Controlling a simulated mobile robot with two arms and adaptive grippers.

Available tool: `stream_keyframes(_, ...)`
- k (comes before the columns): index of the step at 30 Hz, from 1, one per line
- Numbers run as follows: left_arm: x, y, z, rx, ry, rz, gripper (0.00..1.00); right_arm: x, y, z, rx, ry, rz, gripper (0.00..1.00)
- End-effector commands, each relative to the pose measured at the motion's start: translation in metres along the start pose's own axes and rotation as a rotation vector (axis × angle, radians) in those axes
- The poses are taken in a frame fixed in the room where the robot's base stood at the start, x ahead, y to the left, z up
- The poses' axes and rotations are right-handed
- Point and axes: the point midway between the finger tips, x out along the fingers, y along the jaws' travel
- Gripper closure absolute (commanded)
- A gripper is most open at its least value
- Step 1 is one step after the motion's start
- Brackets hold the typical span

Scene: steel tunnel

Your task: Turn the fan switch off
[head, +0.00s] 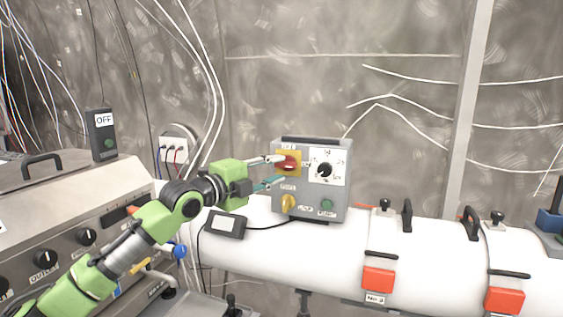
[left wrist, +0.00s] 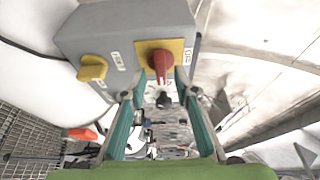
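A grey control box (head: 335,205) stands on the white pipe. On its upper left is a red rotary switch (head: 287,164) on a yellow plate; its small labels are too blurred to read surely. My left gripper (head: 273,171) reaches in from the left, its two fingers apart at the front of this switch. In the left wrist view the red handle (left wrist: 161,66) points along the view between the open fingertips (left wrist: 162,76), with a gap visible at each side. Contact with it cannot be told. My right gripper is not in view.
The box also carries a black dial (head: 325,170), a yellow knob (head: 288,203) and a green button (head: 327,205). A small device (head: 225,224) with a cable lies on the white pipe (head: 340,255). A steel console (head: 60,215) stands at left.

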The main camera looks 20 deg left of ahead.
Motion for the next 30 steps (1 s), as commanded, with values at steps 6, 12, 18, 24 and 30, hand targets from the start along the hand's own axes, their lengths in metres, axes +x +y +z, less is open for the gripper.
stream_keyframes(6, 0.024, -0.001, 0.000, -0.001, 0.000, 0.000, 0.72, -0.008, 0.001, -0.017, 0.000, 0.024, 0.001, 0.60)
stream_keyframes(12, 0.029, 0.000, 0.000, 0.001, 0.001, 0.000, 0.72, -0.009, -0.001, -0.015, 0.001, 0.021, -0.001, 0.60)
stream_keyframes(18, 0.029, 0.000, 0.000, 0.001, 0.000, 0.000, 0.77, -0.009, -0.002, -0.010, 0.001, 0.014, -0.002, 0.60)
stream_keyframes(24, 0.029, 0.000, 0.000, 0.000, 0.000, 0.000, 1.00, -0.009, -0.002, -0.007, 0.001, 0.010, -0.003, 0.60)
stream_keyframes(30, 0.029, 0.001, 0.000, -0.009, 0.000, -0.004, 1.00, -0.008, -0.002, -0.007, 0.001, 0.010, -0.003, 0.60)
